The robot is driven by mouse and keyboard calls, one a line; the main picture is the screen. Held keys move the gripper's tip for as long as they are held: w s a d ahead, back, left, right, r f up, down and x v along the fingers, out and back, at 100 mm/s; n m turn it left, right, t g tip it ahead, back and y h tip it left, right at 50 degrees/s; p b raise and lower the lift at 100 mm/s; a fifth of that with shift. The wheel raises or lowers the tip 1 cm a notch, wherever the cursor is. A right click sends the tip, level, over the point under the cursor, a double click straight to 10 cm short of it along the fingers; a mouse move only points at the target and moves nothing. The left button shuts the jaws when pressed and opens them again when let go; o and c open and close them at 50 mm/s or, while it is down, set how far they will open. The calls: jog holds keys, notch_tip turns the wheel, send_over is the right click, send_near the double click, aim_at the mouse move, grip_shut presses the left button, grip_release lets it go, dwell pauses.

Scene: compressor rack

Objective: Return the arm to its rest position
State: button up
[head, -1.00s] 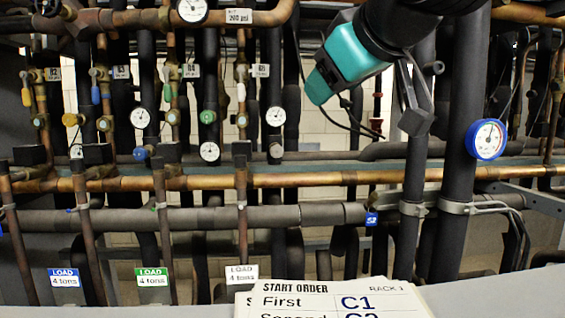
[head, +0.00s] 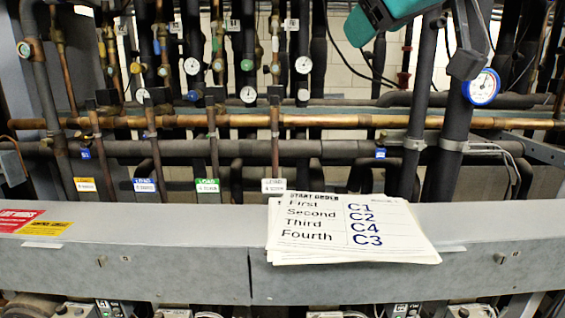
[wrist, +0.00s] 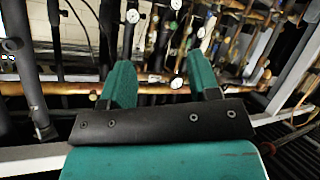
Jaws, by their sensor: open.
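My gripper (wrist: 160,70) shows in the wrist view as two teal fingers spread apart on a black mount. Nothing is between the fingers, and pipes and gauges show beyond them. In the head view a teal part of my arm's end (head: 392,14) is at the top, right of centre, cut off by the frame edge. The fingers cannot be made out clearly there. It hangs in front of the pipes, left of a blue-rimmed gauge (head: 482,87).
A start-order sheet (head: 350,232) lies on the grey beam (head: 130,238) across the front. Copper pipe (head: 350,121), dark vertical pipes and several gauges stand behind it. Coloured load tags hang above the beam. Red and yellow labels (head: 42,225) are at left.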

jog(key=s+d+f+g+b, duration=0.1)
jog(key=s+f+g, duration=0.3)
jog(key=f, duration=0.7)
jog(key=s+d+f+g, duration=0.1)
jog(key=s+f+g, duration=0.3)
jog(key=s+f, duration=0.5)
jog(key=s+d+f+m+g+b, duration=0.1)
jog(key=s+f+g, duration=0.3)
jog(key=f, duration=0.8)
jog(key=s, duration=0.2)
jog(key=shift+s+f+y+b, duration=0.3)
jog(key=shift+s+f, duration=0.05)
